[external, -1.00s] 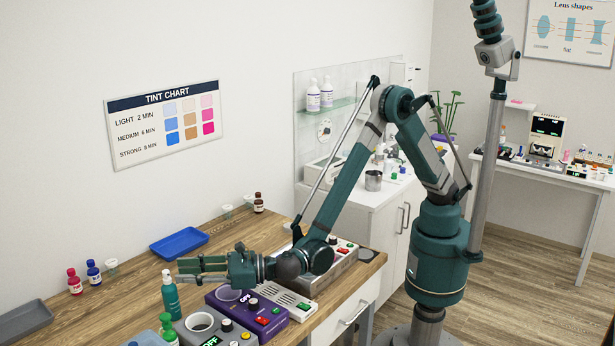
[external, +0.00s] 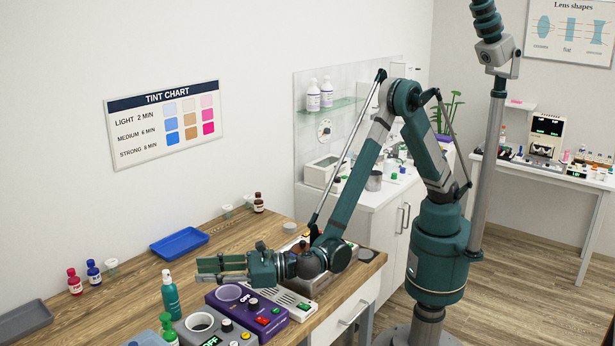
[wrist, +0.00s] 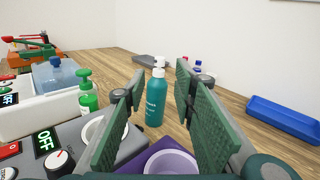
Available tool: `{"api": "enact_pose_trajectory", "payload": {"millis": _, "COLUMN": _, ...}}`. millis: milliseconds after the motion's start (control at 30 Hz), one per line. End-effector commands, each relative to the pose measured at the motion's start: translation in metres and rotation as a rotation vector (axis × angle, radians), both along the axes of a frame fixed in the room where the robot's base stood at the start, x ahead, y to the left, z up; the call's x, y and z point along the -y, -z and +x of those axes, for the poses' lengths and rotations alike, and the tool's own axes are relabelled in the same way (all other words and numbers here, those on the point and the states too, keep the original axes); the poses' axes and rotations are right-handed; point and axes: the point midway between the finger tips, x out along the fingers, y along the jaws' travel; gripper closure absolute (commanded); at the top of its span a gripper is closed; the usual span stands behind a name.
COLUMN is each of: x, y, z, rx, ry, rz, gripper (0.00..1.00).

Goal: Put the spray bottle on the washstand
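The spray bottle (external: 170,296) is teal with a whitish head and stands upright on the wooden bench, left of the grey device. In the wrist view the bottle (wrist: 156,98) shows ahead between my fingers, apart from them. My gripper (external: 208,270) is open and empty, above and to the right of the bottle, over the bench devices. Its two green finger pads (wrist: 160,84) are spread wide in the wrist view. The washstand seems to be the white cabinet (external: 386,232) with a glass back panel behind my arm; my arm hides part of its top.
Below my gripper are a purple device (external: 246,312) and a grey device (external: 215,336) with round openings. A green-capped bottle (wrist: 88,95) stands nearby. A blue tray (external: 180,242) and small red and blue bottles line the wall. The washstand top holds several items, including a metal cup (external: 374,180).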

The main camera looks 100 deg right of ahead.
Motion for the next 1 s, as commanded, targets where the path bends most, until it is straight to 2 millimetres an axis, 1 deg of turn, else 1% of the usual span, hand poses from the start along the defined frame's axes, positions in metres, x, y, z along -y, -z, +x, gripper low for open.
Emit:
{"api": "enact_pose_trajectory", "payload": {"millis": 433, "x": 0.001, "y": 0.0, "z": 0.0, "rx": -0.001, "ry": 0.001, "rz": 0.002, "gripper": 0.73}}
{"api": "enact_pose_trajectory", "payload": {"millis": 567, "x": 0.007, "y": -0.004, "z": 0.0, "rx": -0.006, "ry": 0.008, "rz": 0.02, "gripper": 0.73}}
{"api": "enact_pose_trajectory", "payload": {"millis": 667, "x": 0.019, "y": -0.01, "z": 0.0, "rx": -0.017, "ry": 0.019, "rz": 0.055, "gripper": 0.73}}
{"api": "enact_pose_trajectory", "payload": {"millis": 767, "x": 0.036, "y": -0.019, "z": -0.001, "rx": -0.034, "ry": 0.038, "rz": 0.11, "gripper": 0.73}}
{"api": "enact_pose_trajectory", "payload": {"millis": 867, "x": 0.059, "y": -0.031, "z": -0.002, "rx": -0.054, "ry": 0.065, "rz": 0.183, "gripper": 0.73}}
{"api": "enact_pose_trajectory", "payload": {"millis": 1000, "x": 0.097, "y": -0.048, "z": -0.008, "rx": -0.086, "ry": 0.11, "rz": 0.306, "gripper": 0.73}}
